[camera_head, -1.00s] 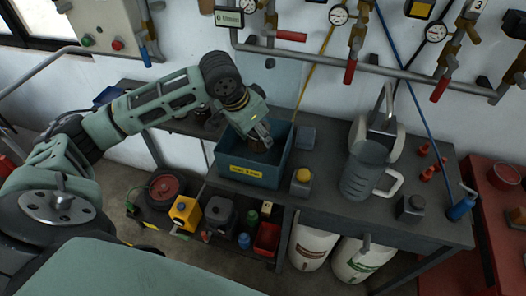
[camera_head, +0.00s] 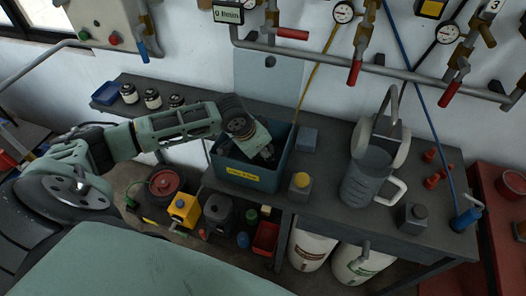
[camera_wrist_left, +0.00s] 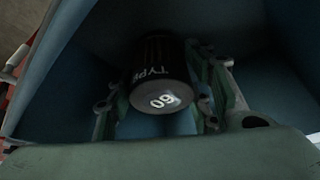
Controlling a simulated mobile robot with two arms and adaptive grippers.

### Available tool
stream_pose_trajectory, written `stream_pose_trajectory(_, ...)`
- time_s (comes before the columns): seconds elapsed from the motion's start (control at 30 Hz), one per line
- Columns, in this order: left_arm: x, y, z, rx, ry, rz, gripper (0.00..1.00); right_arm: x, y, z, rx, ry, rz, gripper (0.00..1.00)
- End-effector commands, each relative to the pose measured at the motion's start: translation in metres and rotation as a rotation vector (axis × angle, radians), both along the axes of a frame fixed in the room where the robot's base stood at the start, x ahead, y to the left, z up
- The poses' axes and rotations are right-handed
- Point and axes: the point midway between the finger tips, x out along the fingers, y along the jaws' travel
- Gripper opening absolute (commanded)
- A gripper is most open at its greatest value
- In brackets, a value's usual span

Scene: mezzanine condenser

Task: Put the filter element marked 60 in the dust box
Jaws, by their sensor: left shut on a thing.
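The filter element marked 60 (camera_wrist_left: 160,75) is a dark cylinder with white "TYPE" and "60" lettering. In the left wrist view it sits between the two fingers of my left gripper (camera_wrist_left: 160,110), which is shut on it. The dust box (camera_head: 247,178) is a blue open bin with a yellow label on its front, standing on the dark bench. In the head view my left gripper (camera_head: 264,154) is down inside the box's opening. Its fingers and the filter are mostly hidden there by the wrist and the box walls. Blue walls surround the filter in the wrist view. My right gripper is not in view.
A yellow-topped block (camera_head: 300,182) and a grey jug (camera_head: 367,178) stand right of the box. Pipes and valves run along the wall above.

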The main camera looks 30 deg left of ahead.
Motion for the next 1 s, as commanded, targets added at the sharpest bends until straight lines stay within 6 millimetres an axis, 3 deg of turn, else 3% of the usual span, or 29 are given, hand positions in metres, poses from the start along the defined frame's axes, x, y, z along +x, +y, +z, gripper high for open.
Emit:
stream_pose_trajectory(0.13, 0.001, 0.0, -0.001, -0.001, -0.004, 0.0, 0.19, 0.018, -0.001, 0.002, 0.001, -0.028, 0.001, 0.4)
stream_pose_trajectory(0.33, 0.001, 0.0, -0.004, -0.001, -0.003, 0.0, 0.19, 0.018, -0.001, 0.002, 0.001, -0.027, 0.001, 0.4)
stream_pose_trajectory(0.37, 0.001, 0.0, -0.003, -0.001, -0.003, 0.0, 0.5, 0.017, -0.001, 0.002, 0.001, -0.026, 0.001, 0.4)
stream_pose_trajectory(0.53, 0.001, 0.0, -0.003, -0.001, -0.003, 0.0, 0.65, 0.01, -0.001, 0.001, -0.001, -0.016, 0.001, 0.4)
stream_pose_trajectory(0.87, 0.001, 0.0, -0.002, 0.0, -0.003, 0.0, 0.67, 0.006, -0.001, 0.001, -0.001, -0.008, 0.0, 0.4)
stream_pose_trajectory(1.0, -0.002, 0.002, 0.008, 0.001, -0.004, 0.0, 0.67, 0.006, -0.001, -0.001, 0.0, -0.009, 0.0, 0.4)
